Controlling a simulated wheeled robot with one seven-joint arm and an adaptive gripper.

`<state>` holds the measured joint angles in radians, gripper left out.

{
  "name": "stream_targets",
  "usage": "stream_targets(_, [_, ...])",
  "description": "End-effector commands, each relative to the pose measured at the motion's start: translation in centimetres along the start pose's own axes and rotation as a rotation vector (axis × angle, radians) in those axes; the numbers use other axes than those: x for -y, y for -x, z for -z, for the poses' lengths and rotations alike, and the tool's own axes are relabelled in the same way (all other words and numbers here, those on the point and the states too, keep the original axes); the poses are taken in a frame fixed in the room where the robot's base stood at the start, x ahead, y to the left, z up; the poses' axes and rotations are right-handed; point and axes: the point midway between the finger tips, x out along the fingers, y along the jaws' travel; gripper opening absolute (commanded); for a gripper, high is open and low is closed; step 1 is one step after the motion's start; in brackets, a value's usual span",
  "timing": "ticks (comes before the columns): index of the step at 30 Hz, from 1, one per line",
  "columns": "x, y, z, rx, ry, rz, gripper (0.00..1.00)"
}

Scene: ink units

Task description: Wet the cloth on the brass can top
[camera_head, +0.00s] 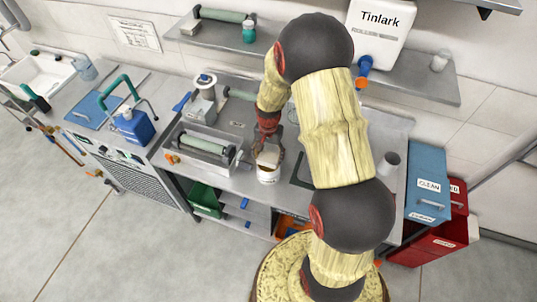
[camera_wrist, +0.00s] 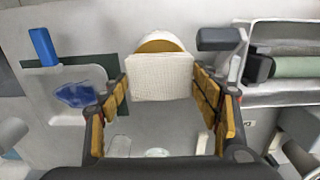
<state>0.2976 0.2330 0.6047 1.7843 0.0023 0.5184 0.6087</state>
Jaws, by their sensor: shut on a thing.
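A pale, square, woven-looking cloth (camera_wrist: 160,77) lies between my fingertips in the wrist view. My gripper (camera_head: 267,148) is shut on it. Just beyond the cloth is a white can with a brass top (camera_wrist: 160,45); the cloth hides part of that top. In the head view the white can (camera_head: 267,175) stands on the grey bench near its front edge, directly below my gripper, and the cloth (camera_head: 270,158) shows at its top. I cannot tell whether the cloth touches the brass or is wet.
A tray with a green roller (camera_head: 205,146) stands left of the can. In the wrist view a clear tray with blue ink (camera_wrist: 75,95) lies left. A grey cup (camera_head: 389,163) stands right. Blue and red bins (camera_head: 427,180) are beyond the bench's right end.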

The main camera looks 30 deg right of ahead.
Motion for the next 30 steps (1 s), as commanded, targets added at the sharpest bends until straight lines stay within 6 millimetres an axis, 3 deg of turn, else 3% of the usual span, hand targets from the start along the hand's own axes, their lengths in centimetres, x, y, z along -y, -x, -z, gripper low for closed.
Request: stream_targets(30, [0.00,-0.54,0.00,0.000,0.000,0.000,0.43])
